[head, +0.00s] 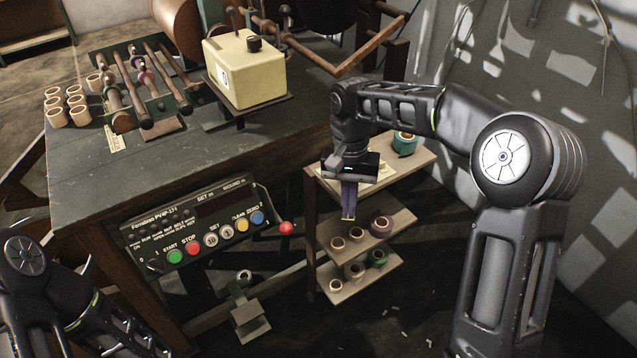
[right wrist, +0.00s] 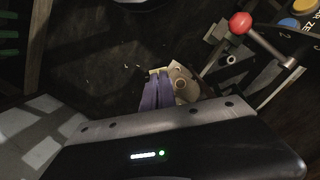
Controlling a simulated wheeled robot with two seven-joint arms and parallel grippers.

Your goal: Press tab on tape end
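My right gripper (head: 348,214) hangs in front of the small shelf rack, fingers pointing down. Its purple fingers look closed together in the right wrist view (right wrist: 157,88). A pale yellowish bit shows at the fingertips; I cannot tell whether it is a tab or part of the fingers. The winding machine's spindles (head: 146,88) lie on the table at the left, far from this gripper. Small coloured rolls sit on them, but no tape end can be made out. My left arm is at the lower left; its gripper is out of frame.
Tape rolls (head: 381,227) stand on the rack's shelves (head: 395,222). The dark table (head: 180,165) carries a cream box (head: 246,70) and several tan cores (head: 75,103). A button panel (head: 200,228) and a red-knobbed lever (head: 285,228) jut from its front.

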